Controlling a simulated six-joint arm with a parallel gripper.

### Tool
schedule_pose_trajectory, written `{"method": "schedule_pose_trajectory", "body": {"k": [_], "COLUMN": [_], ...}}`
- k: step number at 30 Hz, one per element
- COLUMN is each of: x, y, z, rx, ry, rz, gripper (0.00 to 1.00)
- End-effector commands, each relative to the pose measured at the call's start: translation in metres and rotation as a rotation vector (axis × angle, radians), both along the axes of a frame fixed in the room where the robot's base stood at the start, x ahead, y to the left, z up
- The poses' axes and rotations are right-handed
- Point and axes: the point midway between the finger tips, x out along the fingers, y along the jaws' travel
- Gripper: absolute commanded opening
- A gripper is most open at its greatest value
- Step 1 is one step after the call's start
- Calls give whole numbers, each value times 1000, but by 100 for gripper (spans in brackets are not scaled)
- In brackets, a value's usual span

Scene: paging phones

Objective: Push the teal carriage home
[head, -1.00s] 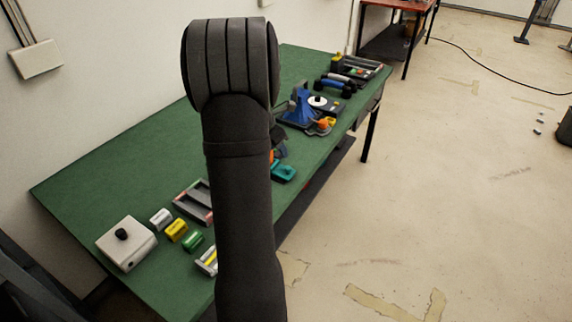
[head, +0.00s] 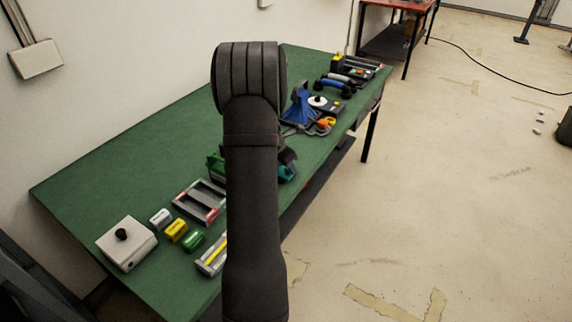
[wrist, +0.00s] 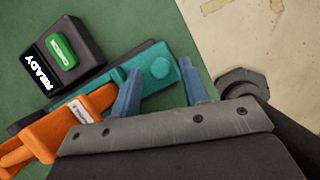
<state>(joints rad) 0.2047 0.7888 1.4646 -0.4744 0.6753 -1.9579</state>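The teal carriage (wrist: 152,66) lies in the upper middle of the wrist view, a long flat piece with a round raised knob. In the head view only a small part of the teal carriage (head: 288,171) shows beside my arm. My gripper (wrist: 160,67) is open, its two blue-grey fingers apart with the teal piece beyond and between them. Whether the fingers touch it I cannot tell. An orange part (wrist: 60,128) with a pale label sits at the carriage's left end. A black box (wrist: 62,62) with a READY display and a green piece stands alongside.
On the green table (head: 110,175), a grey tray with red ends (head: 199,203), a white button box (head: 126,243) and small coloured blocks (head: 176,230) lie at the near end. A blue stand (head: 299,107) is farther along. The table's wall side is mostly clear.

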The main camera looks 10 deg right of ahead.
Motion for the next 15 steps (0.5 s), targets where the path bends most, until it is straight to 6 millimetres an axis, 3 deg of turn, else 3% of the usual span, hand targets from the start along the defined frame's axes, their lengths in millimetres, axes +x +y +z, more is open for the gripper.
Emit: {"method": "schedule_pose_trajectory", "body": {"k": [1, 6, 15], "x": [0, 0, 10], "y": [0, 0, 9], "z": [0, 0, 1], "rx": [0, 0, 0], "ry": [0, 0, -2], "rz": [0, 0, 1], "gripper": [31, 0, 0]}}
